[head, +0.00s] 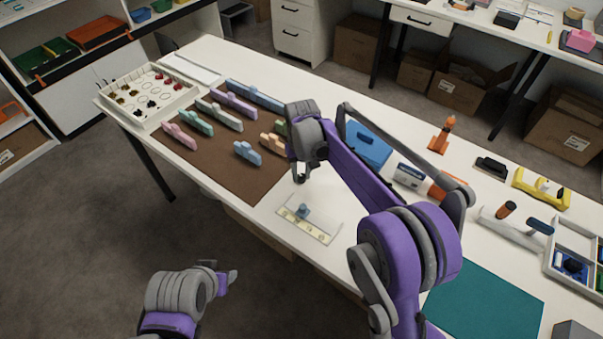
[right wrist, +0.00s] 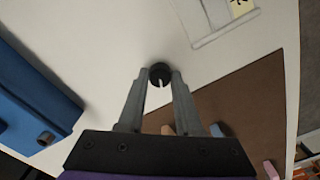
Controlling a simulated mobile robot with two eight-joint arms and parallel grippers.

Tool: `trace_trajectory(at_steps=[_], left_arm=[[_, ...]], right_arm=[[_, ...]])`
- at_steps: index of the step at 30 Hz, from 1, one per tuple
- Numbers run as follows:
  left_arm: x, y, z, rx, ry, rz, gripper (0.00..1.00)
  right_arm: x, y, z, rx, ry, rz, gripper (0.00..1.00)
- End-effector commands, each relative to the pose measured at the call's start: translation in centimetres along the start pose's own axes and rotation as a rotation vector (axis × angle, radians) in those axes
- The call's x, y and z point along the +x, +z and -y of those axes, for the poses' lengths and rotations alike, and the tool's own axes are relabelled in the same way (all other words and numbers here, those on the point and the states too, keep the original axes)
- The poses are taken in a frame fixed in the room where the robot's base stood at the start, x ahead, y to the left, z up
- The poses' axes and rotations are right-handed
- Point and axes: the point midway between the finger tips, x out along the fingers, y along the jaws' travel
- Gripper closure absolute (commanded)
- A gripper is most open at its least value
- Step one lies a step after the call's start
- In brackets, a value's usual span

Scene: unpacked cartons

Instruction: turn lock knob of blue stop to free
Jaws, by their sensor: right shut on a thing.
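My right gripper (head: 300,178) is over the white table, between the brown mat and a clear plate. In the right wrist view its fingers (right wrist: 160,76) are shut on a small round black knob-like piece (right wrist: 160,71) with a pale line. I see no blue stop under this piece and cannot tell whether it is fixed to anything. A small blue block with a raised top (head: 247,153) lies on the mat. Another small blue piece (head: 303,211) sits on the clear plate (head: 322,229). I cannot tell which is the blue stop. My left gripper (head: 228,276) is low, off the table's front edge; its jaw opening is unclear.
The brown mat (head: 225,178) bears several coloured blocks. A larger blue box (head: 365,150) stands behind my right arm and shows at the left in the wrist view. An orange piece (head: 440,137) stands farther right.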

Motion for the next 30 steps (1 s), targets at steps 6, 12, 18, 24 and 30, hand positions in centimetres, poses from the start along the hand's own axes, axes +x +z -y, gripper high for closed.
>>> trace_trajectory(at_steps=[6, 12, 18, 24, 30], left_arm=[[0.16, 0.11, 0.00, 0.000, 0.000, 0.001, 0.50], [0.25, 0.16, 0.00, 0.000, 0.000, 0.001, 0.50], [0.30, 0.19, 0.00, 0.000, 0.000, 0.001, 0.50], [0.32, 0.20, 0.00, 0.000, 0.000, 0.001, 0.50], [0.32, 0.21, 0.00, 0.000, 0.000, 0.001, 0.50]], right_arm=[[-0.02, -0.01, 0.03, -0.176, 0.000, -0.001, 1.00], [-0.02, -0.01, 0.04, -0.296, 0.000, -0.001, 1.00], [-0.03, -0.01, 0.04, -0.370, 0.000, -0.001, 1.00], [-0.04, 0.00, 0.04, -0.400, 0.000, -0.001, 1.00], [-0.04, 0.00, 0.04, -0.404, 0.000, -0.001, 1.00]])
